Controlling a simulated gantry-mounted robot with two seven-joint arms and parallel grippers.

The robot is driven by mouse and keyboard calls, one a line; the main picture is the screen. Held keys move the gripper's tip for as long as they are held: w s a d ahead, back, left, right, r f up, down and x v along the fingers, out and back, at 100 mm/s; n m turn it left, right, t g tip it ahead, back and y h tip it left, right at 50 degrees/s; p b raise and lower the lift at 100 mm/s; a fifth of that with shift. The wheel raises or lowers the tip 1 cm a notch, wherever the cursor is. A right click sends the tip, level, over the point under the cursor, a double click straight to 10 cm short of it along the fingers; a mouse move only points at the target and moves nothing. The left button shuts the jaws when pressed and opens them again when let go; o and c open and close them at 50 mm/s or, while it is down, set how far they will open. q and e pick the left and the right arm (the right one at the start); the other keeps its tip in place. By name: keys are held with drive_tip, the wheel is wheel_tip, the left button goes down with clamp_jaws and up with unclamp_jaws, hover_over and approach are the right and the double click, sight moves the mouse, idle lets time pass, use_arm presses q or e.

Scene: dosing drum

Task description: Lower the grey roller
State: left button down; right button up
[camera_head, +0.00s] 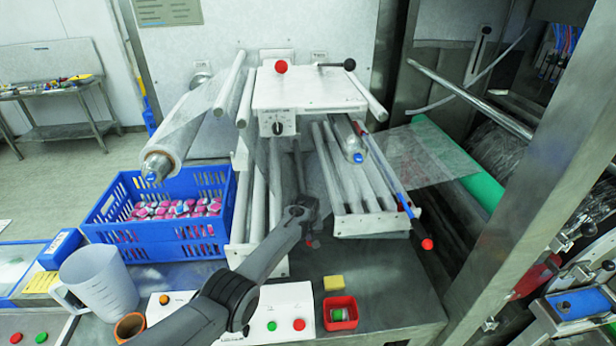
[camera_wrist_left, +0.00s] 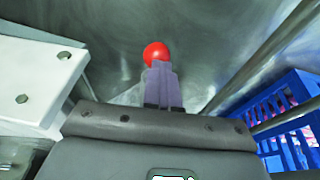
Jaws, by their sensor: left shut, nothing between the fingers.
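Several grey rollers (camera_head: 345,180) lie in the white-ended frame right of centre, and more grey rollers (camera_head: 258,195) stand left of it. I cannot tell which is the task's grey roller. My left gripper (camera_head: 305,212) is below the machine, between these two groups, its fingertips hard to make out in the head view. In the left wrist view the shut fingers (camera_wrist_left: 162,78) point at a red ball knob (camera_wrist_left: 155,52), overlapping its lower edge. I cannot tell whether they touch. No roller is clearly held. My right gripper is not in view.
A blue crate (camera_head: 232,215) of pink packets stands left of the rollers, also seen in the left wrist view (camera_wrist_left: 290,85). A clear jug (camera_head: 100,278), a control box (camera_head: 285,300), a red bin (camera_head: 340,300) and a yellow block (camera_head: 333,283) stand in front. A red-knobbed rod (camera_head: 427,244) juts out at right.

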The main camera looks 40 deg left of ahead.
use_arm(q)
drive_tip(key=shift+s+f, duration=0.25)
drive_tip(key=shift+f, duration=0.4)
drive_tip(key=w+a+p+v, duration=0.1)
drive_tip(key=p+v, duration=0.5)
drive_tip(key=v, duration=0.9)
drive_tip(key=s+d+f+m+p, duration=0.3)
drive_tip(key=s+d+m+p, duration=0.35)
drive_tip(key=s+d, duration=0.8)
drive_tip(key=s+d+r+m+p, duration=0.1)
drive_tip(key=s+d+r, duration=0.2)
drive_tip(key=s, duration=0.4)
drive_tip(key=s+d+r+m+h+p, duration=0.1)
drive_tip(key=s+d+r+m, duration=0.1)
drive_tip(key=s+d, duration=0.3)
drive_tip(key=s+d+r+m+t+h+p, duration=0.1)
drive_tip(key=s+d+r, duration=0.3)
drive_tip(key=s, duration=0.6)
drive_tip(key=shift+s+d+r+m+p, duration=0.25)
drive_tip(key=shift+d+m+p, duration=0.3)
drive_tip(key=shift+m, duration=0.2)
drive_tip(key=shift+a, duration=0.1)
